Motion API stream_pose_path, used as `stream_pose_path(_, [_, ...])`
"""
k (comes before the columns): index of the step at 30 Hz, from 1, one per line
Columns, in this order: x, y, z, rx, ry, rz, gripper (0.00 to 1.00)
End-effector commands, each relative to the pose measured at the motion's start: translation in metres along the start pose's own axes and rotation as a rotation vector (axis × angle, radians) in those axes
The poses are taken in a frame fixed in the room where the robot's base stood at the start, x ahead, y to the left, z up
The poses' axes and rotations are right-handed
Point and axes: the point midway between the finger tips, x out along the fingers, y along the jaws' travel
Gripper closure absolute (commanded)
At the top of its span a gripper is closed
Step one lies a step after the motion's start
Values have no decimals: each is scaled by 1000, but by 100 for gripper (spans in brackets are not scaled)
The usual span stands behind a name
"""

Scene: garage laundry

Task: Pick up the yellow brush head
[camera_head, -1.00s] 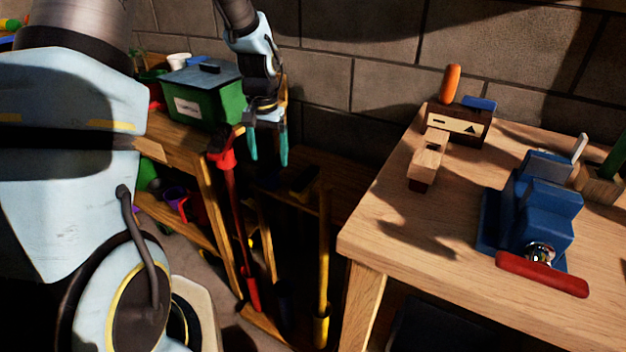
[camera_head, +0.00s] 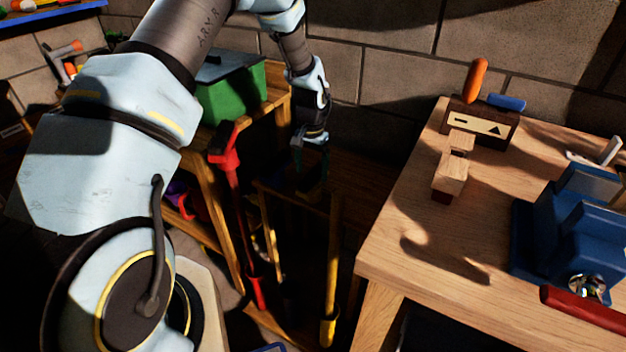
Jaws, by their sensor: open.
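A yellow-handled tool (camera_head: 333,255) stands upright in a rack between the shelf and the workbench, with a yellow piece at its foot. A dark block shape (camera_head: 313,180), perhaps its brush head, lies in shadow near its top; its colour cannot be made out. My gripper (camera_head: 311,165) points down just above this dark shape, its teal fingers apart and partly lost in shadow. I cannot tell whether the fingers are around the shape or only above it. Nothing is visibly held.
A red tool (camera_head: 230,185) stands left of the rack's middle. A green bin (camera_head: 232,100) sits on the wooden shelf behind. The workbench (camera_head: 400,240) at right holds a blue vise (camera_head: 575,225), a wooden plane (camera_head: 451,175) and a dark wooden block (camera_head: 485,122). My arm covers the left.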

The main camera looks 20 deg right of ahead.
Motion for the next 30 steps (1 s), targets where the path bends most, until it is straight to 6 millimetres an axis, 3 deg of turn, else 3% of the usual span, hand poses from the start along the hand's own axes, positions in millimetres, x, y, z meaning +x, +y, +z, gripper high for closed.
stream_pose_path(10, [42, 7, -2, -1, -2, 0, 12])
stream_pose_path(19, [48, 6, -2, -1, 0, 0, 12])
stream_pose_path(30, [48, 7, -2, -1, 0, 0, 52])
